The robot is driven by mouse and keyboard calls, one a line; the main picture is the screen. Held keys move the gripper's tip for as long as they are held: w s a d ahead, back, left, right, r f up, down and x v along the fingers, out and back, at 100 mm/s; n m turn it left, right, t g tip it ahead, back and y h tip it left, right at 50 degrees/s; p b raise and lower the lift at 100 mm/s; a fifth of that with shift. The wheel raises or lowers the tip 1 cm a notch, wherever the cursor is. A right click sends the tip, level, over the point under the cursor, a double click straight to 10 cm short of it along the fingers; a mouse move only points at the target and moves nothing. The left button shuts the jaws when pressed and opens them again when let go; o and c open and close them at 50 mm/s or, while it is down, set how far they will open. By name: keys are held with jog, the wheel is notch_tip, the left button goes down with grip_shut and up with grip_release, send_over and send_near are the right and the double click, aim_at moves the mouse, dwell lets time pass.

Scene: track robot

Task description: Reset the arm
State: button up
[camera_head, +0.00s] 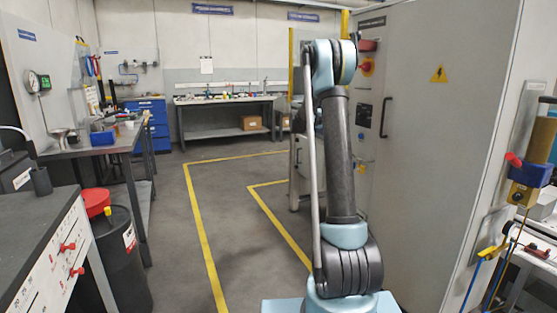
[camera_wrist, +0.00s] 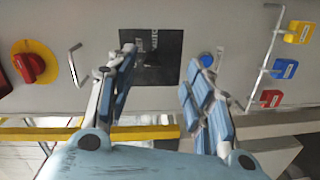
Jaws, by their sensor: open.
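My gripper (camera_wrist: 158,76) shows in the wrist view with its two fingers spread apart and nothing between them. It faces a grey cabinet panel with a black plate (camera_wrist: 157,58) behind the fingers. In the head view my arm (camera_head: 338,155) rises from its base and bends at the top, near the grey cabinet (camera_head: 445,130). The gripper itself cannot be made out in the head view.
The wrist view shows a red knob on yellow (camera_wrist: 35,63), a blue button (camera_wrist: 206,60) and coloured tags (camera_wrist: 285,69). In the head view, a bench with red valves (camera_head: 30,255) and a dark drum (camera_head: 118,260) stand left. Yellow-lined floor (camera_head: 205,235) is clear.

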jog(key=s+a+f+g+y, duration=0.1)
jog(key=s+a+f+y, duration=0.15)
jog(key=s, duration=0.75)
jog(key=s+a+f+y, duration=0.1)
jog(key=s+f+y, duration=0.15)
jog(key=s, duration=0.85)
jog(key=s+a+f+g+y, duration=0.1)
jog(key=s+a+y, duration=0.15)
jog(key=s, duration=0.75)
jog(key=s+a+f+y, duration=0.3)
jog(key=s+a+f, duration=0.2)
jog(key=s, duration=0.4)
jog(key=s+a+f+y, duration=0.3)
jog(key=s+a+f, duration=0.2)
jog(key=s+f, duration=0.3)
jog(key=s+a+f+y, duration=0.3)
jog(key=s+f, duration=0.3)
jog(key=s, duration=0.5)
jog(key=shift+s+a+f+m+g, duration=0.15)
jog(key=shift+s+a+m+g, duration=0.25)
jog(key=shift+a, duration=0.5)
